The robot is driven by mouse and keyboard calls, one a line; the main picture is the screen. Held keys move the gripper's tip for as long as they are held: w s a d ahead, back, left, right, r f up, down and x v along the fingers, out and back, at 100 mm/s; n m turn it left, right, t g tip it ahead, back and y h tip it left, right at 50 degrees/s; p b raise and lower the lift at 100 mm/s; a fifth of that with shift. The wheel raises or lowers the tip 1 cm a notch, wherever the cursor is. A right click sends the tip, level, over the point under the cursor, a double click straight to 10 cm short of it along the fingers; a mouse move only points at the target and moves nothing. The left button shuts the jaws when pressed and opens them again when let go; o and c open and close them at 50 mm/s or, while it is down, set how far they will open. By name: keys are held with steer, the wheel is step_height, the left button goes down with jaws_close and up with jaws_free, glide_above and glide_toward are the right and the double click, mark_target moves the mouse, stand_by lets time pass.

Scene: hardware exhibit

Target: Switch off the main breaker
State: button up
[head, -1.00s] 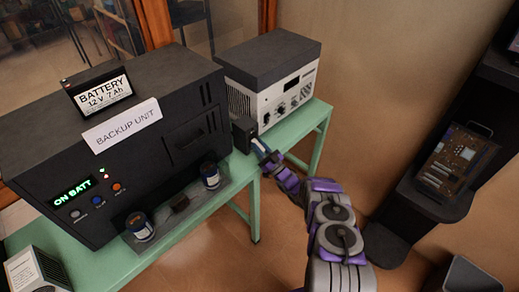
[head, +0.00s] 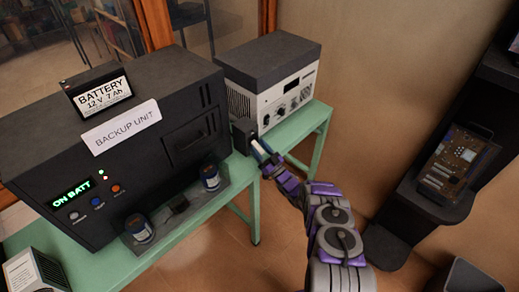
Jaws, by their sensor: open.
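A small dark box (head: 241,136) sits on the green table between the backup unit and the white-fronted device; I cannot tell for sure that it is the main breaker. My gripper (head: 259,149) is at the end of my purple and grey arm, right in front of this box. The jaws are open, and a pale piece shows between the gripper and the box. Whether they touch is too small to tell. The large black backup unit (head: 150,140) shows a green "ON BATT" display (head: 72,192).
A battery (head: 100,91) sits on the backup unit. A black shelf (head: 425,205) with a circuit board (head: 455,158) stands at right. Floor lies open between.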

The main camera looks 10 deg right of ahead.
steer(key=b+v, duration=0.4)
steer(key=v, duration=1.3)
steer(key=shift+s+f, duration=0.15)
steer(key=shift+d, duration=0.2)
